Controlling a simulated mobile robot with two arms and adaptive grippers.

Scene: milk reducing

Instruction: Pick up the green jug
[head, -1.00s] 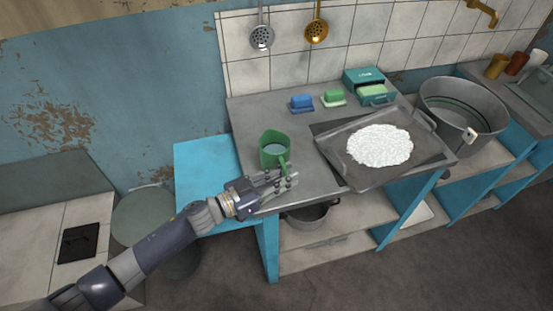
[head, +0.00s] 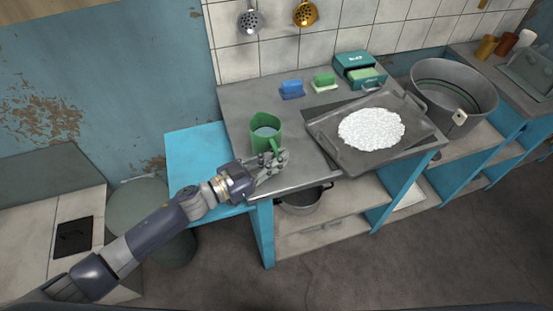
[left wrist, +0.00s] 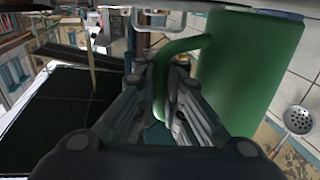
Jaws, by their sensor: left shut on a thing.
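My left gripper (head: 274,160) is at the jug's handle side, near the counter's front edge. In the left wrist view the jug's green body (left wrist: 250,62) fills the right side, and its handle (left wrist: 160,88) runs between the two fingers. My left gripper (left wrist: 165,95) is shut on that handle. I cannot tell whether the jug's base has left the counter. My right gripper is not in view.
A metal tray (head: 335,148) of white grains (head: 371,129) lies right of the jug. Behind stand a blue sponge (head: 292,88), a green sponge (head: 324,81) and a teal box (head: 358,66). A large metal pot (head: 455,90) stands farther right. A lower blue surface (head: 195,150) adjoins at left.

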